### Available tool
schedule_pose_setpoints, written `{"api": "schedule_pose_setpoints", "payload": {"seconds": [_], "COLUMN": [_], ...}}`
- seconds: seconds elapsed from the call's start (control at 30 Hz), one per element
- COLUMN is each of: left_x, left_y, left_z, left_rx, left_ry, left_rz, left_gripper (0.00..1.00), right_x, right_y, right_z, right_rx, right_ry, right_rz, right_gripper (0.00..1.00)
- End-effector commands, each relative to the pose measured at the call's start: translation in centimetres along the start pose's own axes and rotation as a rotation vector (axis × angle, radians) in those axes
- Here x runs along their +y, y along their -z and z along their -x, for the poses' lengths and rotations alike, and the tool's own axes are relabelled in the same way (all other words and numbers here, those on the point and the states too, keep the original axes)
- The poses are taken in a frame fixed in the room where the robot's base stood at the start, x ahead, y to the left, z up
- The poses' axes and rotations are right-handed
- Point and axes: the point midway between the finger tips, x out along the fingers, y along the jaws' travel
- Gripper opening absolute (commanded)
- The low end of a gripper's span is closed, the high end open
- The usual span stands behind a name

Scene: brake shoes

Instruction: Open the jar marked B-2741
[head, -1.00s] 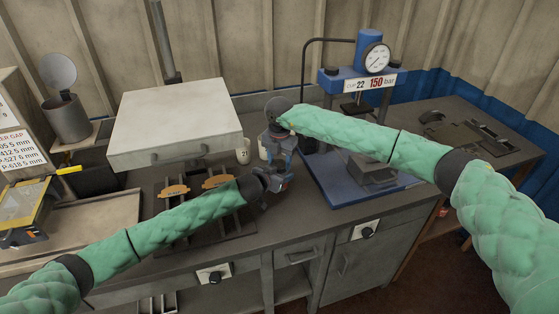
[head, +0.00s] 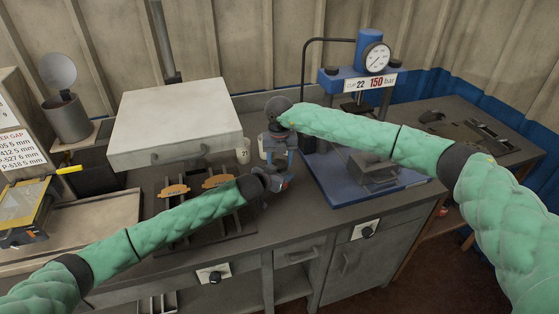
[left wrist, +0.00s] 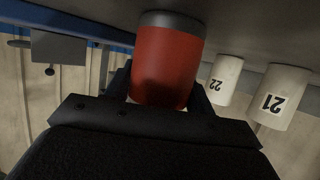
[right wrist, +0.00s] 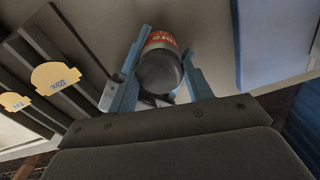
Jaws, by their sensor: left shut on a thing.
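In the left wrist view, a red jar (left wrist: 166,68) with a dark grey band at the picture's upper end is between the fingers of my left gripper (left wrist: 163,90), which is shut on it. That view is upside down. In the right wrist view, the jar shows a dark grey round end (right wrist: 160,74) and a red label with pale lettering too small to read. The fingers of my right gripper (right wrist: 163,62) stand apart on either side of that end. In the head view my left gripper (head: 279,182) is just below my right gripper (head: 281,150); the jar is mostly hidden.
White cups marked 21 (left wrist: 280,95) and 22 (left wrist: 224,80) stand on the bench close behind. A blue press (head: 350,190) with a gauge is at the right. Slotted trays with orange-brown shoes (head: 174,190) lie left, before a pale box (head: 170,120).

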Motion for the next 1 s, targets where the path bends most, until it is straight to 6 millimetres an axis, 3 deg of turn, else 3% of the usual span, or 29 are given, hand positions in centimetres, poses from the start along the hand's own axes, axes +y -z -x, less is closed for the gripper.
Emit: {"api": "schedule_pose_setpoints", "payload": {"seconds": [0.03,0.1,0.43,0.8,1.0], "left_x": [0.0,0.0,0.0,0.0,0.0], "left_y": [0.1,0.1,0.1,0.0,0.0], "left_z": [0.0,0.0,0.0,0.0,0.0], "left_rx": [0.001,0.001,0.001,0.000,0.000], "left_ry": [0.000,0.000,0.000,0.000,0.000], "left_rz": [0.000,0.000,0.000,0.000,0.000], "left_gripper": [0.00,0.00,0.00,0.00,0.00], "right_x": [0.0,0.0,0.1,0.0,0.2], "right_y": [0.0,0.0,0.0,0.0,0.3], "right_z": [0.0,0.0,0.4,4.3,3.9], "right_rx": [0.000,0.000,0.000,-0.001,0.009], "right_ry": [0.000,0.000,-0.001,0.000,-0.003], "right_rz": [-0.001,-0.001,-0.001,-0.001,-0.001], "right_gripper": [0.61,0.71,0.71,0.71,0.67]}}
